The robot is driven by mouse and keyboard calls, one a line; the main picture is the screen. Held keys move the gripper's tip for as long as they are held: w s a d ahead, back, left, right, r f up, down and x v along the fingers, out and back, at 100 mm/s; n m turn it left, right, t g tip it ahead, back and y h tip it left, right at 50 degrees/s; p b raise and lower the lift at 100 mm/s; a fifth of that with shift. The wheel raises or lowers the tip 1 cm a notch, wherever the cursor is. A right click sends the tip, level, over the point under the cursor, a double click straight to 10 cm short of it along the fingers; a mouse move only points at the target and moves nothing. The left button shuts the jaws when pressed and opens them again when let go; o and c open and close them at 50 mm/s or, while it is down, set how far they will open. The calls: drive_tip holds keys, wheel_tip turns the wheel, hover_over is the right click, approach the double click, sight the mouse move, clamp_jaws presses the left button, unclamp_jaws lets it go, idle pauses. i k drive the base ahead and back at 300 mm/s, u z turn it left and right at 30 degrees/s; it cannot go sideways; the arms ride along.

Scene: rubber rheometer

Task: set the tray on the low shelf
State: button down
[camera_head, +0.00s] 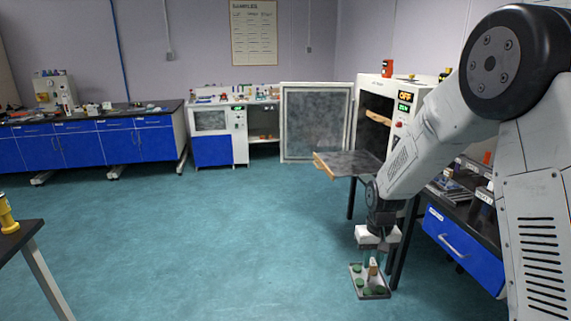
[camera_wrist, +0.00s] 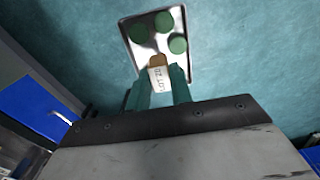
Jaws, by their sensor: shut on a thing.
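The metal tray (camera_head: 355,283) carries several green discs and a small tan-and-white tag piece. It hangs below my gripper (camera_head: 372,256) at the lower right of the head view, above the floor. In the wrist view the tray (camera_wrist: 156,43) lies beyond the two green fingers. My gripper (camera_wrist: 162,90) is shut on the tray at the upright piece marked "LOT" (camera_wrist: 158,76). The fingers partly hide the tray's near end. A low shelf (camera_head: 262,137) shows inside the white cabinet at the back; I cannot tell if it is the task's shelf.
A white machine (camera_head: 408,88) with an open front stands right, a dark slab (camera_head: 349,163) jutting from it. A bench with a blue drawer (camera_head: 462,250) is close right of the tray. A white-framed panel (camera_head: 315,122) stands behind. The floor (camera_head: 190,230) at centre is clear.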

sight(331, 158)
drive_tip(key=u, duration=0.05)
drive_tip(key=i, duration=3.35)
drive_tip(key=z, duration=0.3)
drive_tip(key=i, duration=0.75)
drive_tip(key=z, duration=0.2)
